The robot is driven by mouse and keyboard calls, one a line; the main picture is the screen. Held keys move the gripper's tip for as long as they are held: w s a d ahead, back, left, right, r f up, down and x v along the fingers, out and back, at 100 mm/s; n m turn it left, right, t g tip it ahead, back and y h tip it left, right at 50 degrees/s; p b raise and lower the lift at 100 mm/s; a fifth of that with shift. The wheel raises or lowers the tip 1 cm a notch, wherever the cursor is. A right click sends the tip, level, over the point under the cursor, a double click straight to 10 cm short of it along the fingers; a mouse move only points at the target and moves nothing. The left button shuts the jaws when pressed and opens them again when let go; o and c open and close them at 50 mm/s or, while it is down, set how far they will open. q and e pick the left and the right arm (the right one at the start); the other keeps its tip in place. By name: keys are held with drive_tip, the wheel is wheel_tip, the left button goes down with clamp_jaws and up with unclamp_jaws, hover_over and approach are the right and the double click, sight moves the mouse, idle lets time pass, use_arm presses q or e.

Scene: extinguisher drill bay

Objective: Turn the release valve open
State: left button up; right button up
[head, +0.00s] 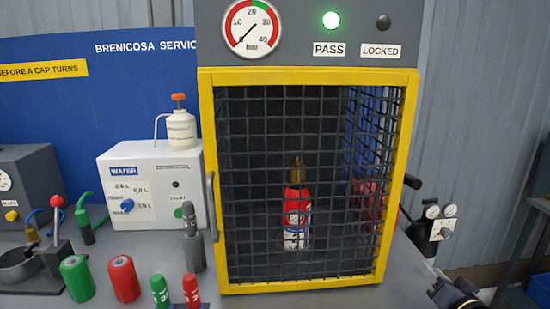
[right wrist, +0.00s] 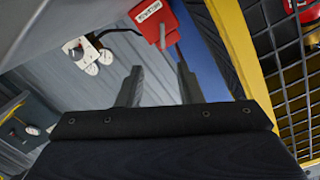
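No part is clearly marked as the release valve. A black handle-like part (head: 412,182) juts from the right side of the yellow-framed cage (head: 208,150) in the head view. In the right wrist view a red block (right wrist: 150,22) with a white label, too small to read, hangs just beyond my fingertips. My right gripper (right wrist: 158,80) is open, its two dark fingers apart and nothing seen between them. In the head view what seems to be my right gripper (head: 456,294) is at the lower right, cut by the edge. My left gripper is out of view.
A red extinguisher (head: 296,215) stands inside the mesh cage. Above, a pressure gauge (head: 252,27) and a green lamp (head: 331,20) over "PASS" show. Small dials (head: 440,212) sit right of the cage. A white WATER unit (head: 150,188) and several coloured cylinders occupy the bench at left.

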drive_tip(key=shift+w+a+g, duration=0.1)
drive_tip(key=shift+a+g, duration=0.2)
drive_tip(key=shift+a, duration=0.1)
drive_tip(key=shift+s+a+r+g, duration=0.1)
drive_tip(key=shift+s+a+g, duration=0.1)
drive_tip(key=shift+s+g, duration=0.1)
drive_tip(key=s+a+r+n+g+y+p, duration=0.1)
drive_tip(key=s+a+g, duration=0.4)
drive_tip(key=s, duration=0.9)
drive_tip(key=s+a+r+n+g+y+p, duration=0.1)
drive_tip(key=s+a+g+p, duration=0.4)
drive_tip(key=s+a, duration=0.5)
drive_tip(key=s+r+n, duration=0.1)
drive_tip(key=s, duration=0.3)
drive_tip(key=shift+r+y+p, duration=0.3)
drive_tip(key=shift+r+p, duration=0.05)
drive_tip(key=shift+p, duration=0.05)
drive_tip(key=shift+a, duration=0.1)
